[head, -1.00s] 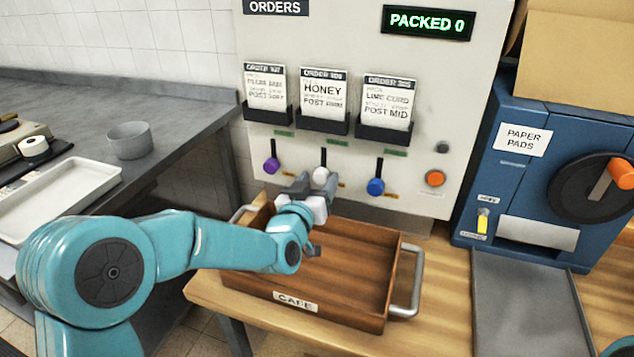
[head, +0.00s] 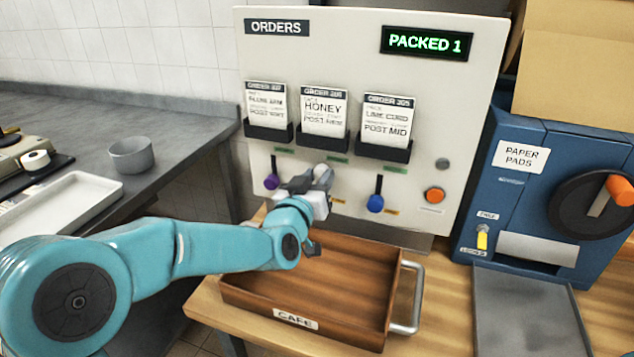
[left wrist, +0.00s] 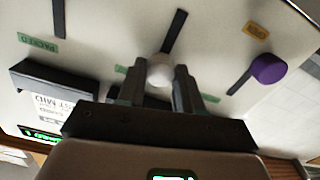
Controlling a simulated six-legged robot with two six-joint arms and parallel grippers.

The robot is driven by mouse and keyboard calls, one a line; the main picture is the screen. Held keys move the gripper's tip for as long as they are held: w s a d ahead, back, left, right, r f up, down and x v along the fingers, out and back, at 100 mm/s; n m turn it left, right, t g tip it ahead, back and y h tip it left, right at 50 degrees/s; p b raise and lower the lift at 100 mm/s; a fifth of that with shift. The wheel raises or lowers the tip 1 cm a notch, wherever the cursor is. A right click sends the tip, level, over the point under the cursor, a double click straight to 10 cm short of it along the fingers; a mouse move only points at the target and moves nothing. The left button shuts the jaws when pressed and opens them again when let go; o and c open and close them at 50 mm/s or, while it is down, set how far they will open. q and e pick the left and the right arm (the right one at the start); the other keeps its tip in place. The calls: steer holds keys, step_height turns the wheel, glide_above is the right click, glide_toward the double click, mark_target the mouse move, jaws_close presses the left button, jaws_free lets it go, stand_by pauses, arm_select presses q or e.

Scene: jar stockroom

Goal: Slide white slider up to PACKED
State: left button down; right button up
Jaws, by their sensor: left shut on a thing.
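My left gripper (head: 320,180) is at the order panel (head: 225,45), over the middle slot. In the left wrist view its fingers (left wrist: 160,85) are shut on the white slider (left wrist: 160,70), a round white knob. The knob is at the green-label end of its slot, and the slot's dark track runs bare away from it. The display (head: 427,42) reads PACKED 1. My right gripper is not in view.
The purple slider (head: 271,182) is close left of the gripper, and the blue slider (head: 376,204) is to its right. An orange button (head: 434,195) is further right. Below the gripper is a wooden tray (head: 298,319) marked CAFE. Card holders (head: 322,143) sit just above.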

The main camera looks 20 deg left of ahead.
arm_select(q)
steer(key=c, duration=0.7)
jaws_free()
steer(key=shift+r, duration=0.3)
steer(key=shift+c, duration=0.2)
steer(key=shift+f, duration=0.1)
steer(key=shift+s, duration=0.4)
steer(key=s+b, duration=0.1)
steer(key=s, duration=1.4)
steer(key=shift+s+a, duration=0.25)
steer(key=shift+a, duration=0.05)
